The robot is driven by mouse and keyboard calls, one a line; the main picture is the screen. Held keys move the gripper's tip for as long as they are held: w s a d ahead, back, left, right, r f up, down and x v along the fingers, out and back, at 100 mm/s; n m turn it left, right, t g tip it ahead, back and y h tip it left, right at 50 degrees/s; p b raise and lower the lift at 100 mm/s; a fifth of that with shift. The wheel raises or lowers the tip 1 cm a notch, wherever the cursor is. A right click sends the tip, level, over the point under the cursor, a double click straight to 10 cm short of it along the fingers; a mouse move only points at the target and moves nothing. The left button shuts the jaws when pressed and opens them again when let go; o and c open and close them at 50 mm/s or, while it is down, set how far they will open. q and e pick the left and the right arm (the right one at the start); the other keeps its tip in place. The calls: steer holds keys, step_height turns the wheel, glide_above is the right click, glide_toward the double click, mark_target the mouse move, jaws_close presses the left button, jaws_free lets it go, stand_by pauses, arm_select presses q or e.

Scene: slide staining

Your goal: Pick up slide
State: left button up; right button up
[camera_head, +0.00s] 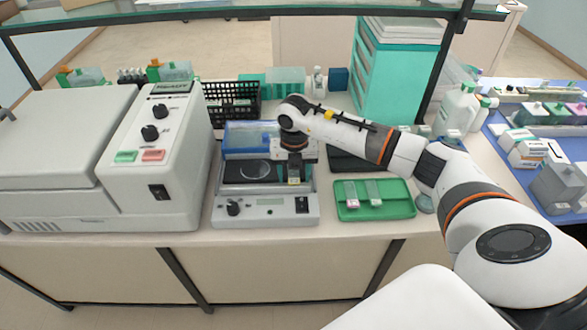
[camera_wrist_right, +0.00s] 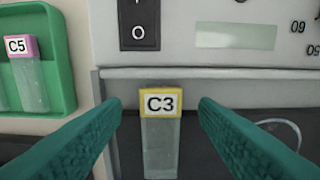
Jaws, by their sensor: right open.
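A glass slide with a yellow-edged "C3" label (camera_wrist_right: 161,104) lies on the dark top of the grey bench device (camera_head: 265,212) in the right wrist view. My right gripper (camera_wrist_right: 160,108) is open, with one teal finger on each side of this slide and a visible gap on both sides. In the head view my right gripper (camera_head: 294,176) is over the right part of the device's top, and the arm hides part of that area. A pink-labelled "C5" slide (camera_wrist_right: 30,78) lies in the green tray (camera_wrist_right: 60,20). My left gripper is out of view.
The green tray (camera_head: 400,211) with slides stands just right of the device. A large grey machine (camera_head: 150,205) stands to its left. A blue-lidded box (camera_head: 250,137) and a black basket (camera_head: 232,103) are behind. A teal drawer cabinet (camera_head: 388,75) is at the back right.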

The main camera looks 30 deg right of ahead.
steer(key=shift+f, duration=0.15)
steer(key=shift+c, duration=0.2)
steer(key=c, duration=1)
